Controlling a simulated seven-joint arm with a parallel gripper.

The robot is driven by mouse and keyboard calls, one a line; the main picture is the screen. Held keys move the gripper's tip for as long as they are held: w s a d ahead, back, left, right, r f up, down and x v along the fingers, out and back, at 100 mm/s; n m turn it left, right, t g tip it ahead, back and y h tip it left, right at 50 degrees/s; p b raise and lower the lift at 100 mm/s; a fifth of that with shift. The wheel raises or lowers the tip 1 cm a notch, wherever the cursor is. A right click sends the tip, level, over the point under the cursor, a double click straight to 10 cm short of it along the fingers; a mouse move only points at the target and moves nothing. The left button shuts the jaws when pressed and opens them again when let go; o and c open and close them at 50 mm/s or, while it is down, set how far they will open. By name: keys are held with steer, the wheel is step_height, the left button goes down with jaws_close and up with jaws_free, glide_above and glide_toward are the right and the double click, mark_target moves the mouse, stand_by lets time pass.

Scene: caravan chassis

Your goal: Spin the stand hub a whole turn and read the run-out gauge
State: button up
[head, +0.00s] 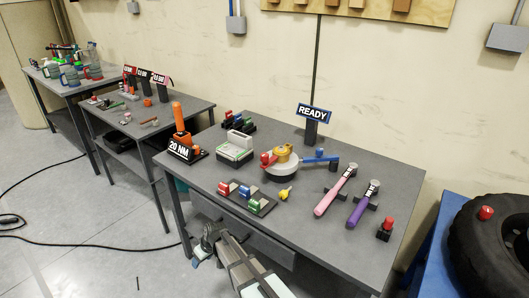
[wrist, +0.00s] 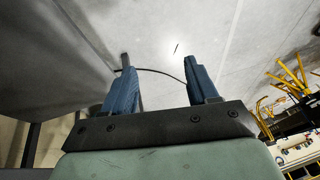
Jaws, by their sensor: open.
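The stand hub (head: 283,154) appears to be the round yellow-topped piece on a pale round base, near the middle of the nearest grey bench. A red knob (head: 266,158) sits at its left side. A blue bar (head: 318,161) reaches out to its right; I cannot tell which part is the run-out gauge, and no reading is legible. My gripper (head: 203,249) is in front of the bench and below its top, well apart from the hub. In the wrist view my gripper (wrist: 159,68) is open and empty, its two blue fingers over bare floor. The hub is out of the wrist view.
The bench also holds a "READY" sign (head: 314,113), pink (head: 334,192) and purple (head: 363,205) tools, a tray of coloured pieces (head: 263,206), a white-and-green box (head: 236,147) and a "20 NM" stand (head: 179,150).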

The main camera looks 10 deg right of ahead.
steer(key=w+a+r+t+y, duration=0.1)
steer(key=w+a+r, duration=0.1)
steer(key=w+r, duration=0.6)
steer(key=w+a+r+n+t+y, duration=0.1)
steer(key=w+a+r, duration=0.15)
steer(key=r, duration=1.05)
steer(key=w+a+r+y, duration=0.1)
steer(key=w+a+r, duration=0.1)
steer(key=w+r, duration=0.65)
step_height(320, 180, up, 21)
steer(key=m+g+h, duration=0.4)
steer(key=m+h, duration=0.3)
steer(key=m, duration=0.2)
glide_above(265, 154)
step_height(265, 154, down, 13)
steer(key=shift+w+f, duration=0.1)
steer(key=shift+f, duration=0.05)
steer(key=shift+c, duration=0.3)
jaws_close()
